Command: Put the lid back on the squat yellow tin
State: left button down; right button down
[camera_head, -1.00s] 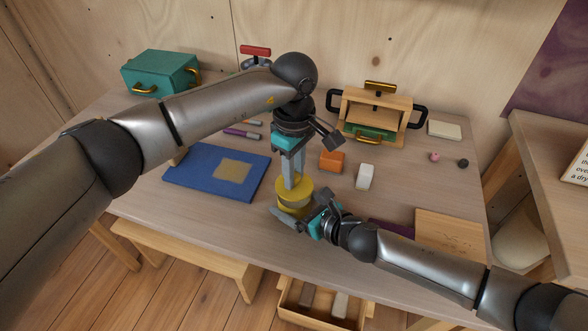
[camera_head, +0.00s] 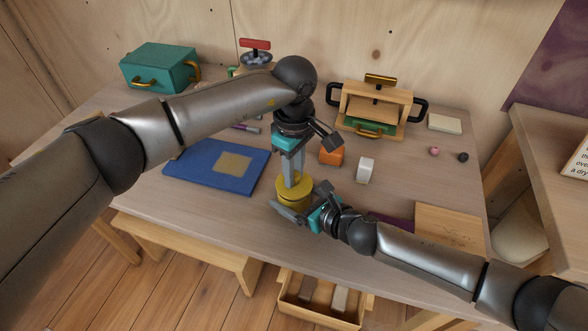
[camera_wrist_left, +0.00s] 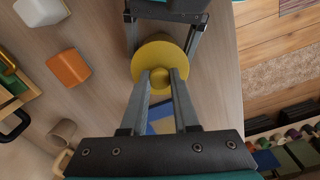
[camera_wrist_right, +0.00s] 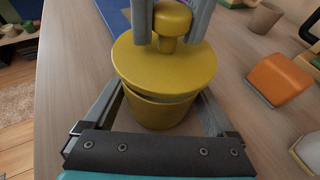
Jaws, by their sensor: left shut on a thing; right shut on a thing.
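The squat yellow tin (camera_wrist_right: 158,112) stands upright on the table near its front edge. My right gripper (camera_head: 303,203) is shut on the tin's body, with one finger on each side. The round yellow lid (camera_wrist_right: 165,68) is at the tin's mouth; it also shows in the left wrist view (camera_wrist_left: 160,56). My left gripper (camera_head: 292,180) points down from above and is shut on the lid's knob (camera_wrist_right: 172,20). In the right wrist view a thin pale strip of rim shows under the lid at the right, so the lid looks slightly tilted or not flush.
A blue mat (camera_head: 205,172) lies left of the tin. An orange block (camera_head: 331,156) and a white block (camera_head: 366,171) stand behind it to the right. A wooden board (camera_head: 450,230) lies at the right. An open drawer (camera_head: 320,312) juts out below the front edge.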

pick_arm(q)
jog(key=shift+f, duration=0.65)
jog(key=c, duration=0.6)
grip_release()
notch_tip(320, 180, up, 12)
jog(key=shift+r, duration=0.1)
pick_arm(e)
grip_release()
